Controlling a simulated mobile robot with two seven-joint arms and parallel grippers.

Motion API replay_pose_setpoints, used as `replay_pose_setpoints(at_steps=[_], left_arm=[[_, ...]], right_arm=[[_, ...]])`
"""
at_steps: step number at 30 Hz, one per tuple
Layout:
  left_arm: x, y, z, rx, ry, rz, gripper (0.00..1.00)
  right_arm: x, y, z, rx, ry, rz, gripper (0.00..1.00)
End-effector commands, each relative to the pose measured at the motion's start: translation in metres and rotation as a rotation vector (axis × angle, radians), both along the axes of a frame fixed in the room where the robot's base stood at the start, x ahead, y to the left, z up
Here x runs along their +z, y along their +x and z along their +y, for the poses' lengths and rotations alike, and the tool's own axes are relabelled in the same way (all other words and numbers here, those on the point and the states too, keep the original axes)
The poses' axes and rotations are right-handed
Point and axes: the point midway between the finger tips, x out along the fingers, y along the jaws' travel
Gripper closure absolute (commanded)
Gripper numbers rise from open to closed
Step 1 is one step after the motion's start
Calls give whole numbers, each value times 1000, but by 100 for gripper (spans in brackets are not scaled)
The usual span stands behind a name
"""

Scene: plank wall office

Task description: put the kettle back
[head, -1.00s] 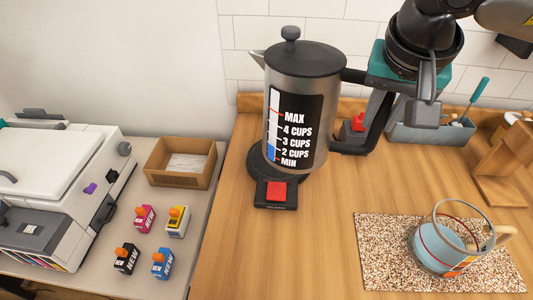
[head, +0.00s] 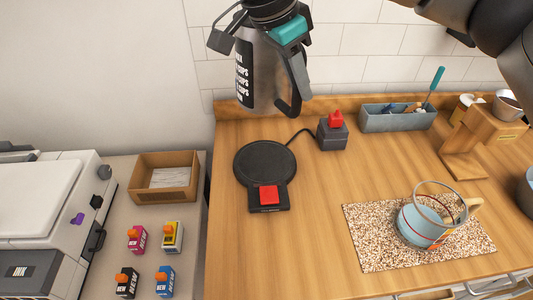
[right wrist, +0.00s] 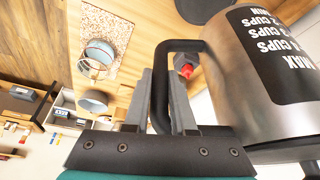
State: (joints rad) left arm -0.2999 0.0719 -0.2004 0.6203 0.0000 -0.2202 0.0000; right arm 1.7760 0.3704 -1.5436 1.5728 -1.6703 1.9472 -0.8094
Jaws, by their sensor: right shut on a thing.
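The steel kettle (head: 268,80) with a black level label hangs in the air, behind and above its base in the head view. My right gripper (head: 298,72) is shut on its black handle; the right wrist view shows the fingers (right wrist: 163,98) on both sides of the handle, with the kettle body (right wrist: 240,85) at right. The round black kettle base (head: 264,163) with a red switch (head: 268,195) lies bare on the wooden counter. My left gripper is not in view.
A cord runs from the base to a grey box (head: 332,136) with a red switch. A glass mug (head: 425,226) stands on a speckled mat (head: 375,250) at right. A grey tool tray (head: 398,120) and wooden stand (head: 465,150) stand at the back right. The counter's front left is clear.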

Motion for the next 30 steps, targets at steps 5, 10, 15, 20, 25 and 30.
replay_pose_setpoints(at_steps=[5,10,15,20,25,30], left_arm=[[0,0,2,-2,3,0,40],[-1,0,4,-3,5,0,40],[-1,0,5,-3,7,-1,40],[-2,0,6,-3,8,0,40],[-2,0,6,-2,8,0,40],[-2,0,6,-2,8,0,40]], right_arm=[[-14,1,1,-20,0,-5,100],[-51,1,1,-18,0,-5,100],[-89,1,1,-16,1,-5,100],[-123,2,1,-18,1,-5,100],[-146,2,2,-16,2,-8,100],[-154,3,2,-17,2,-9,100]])
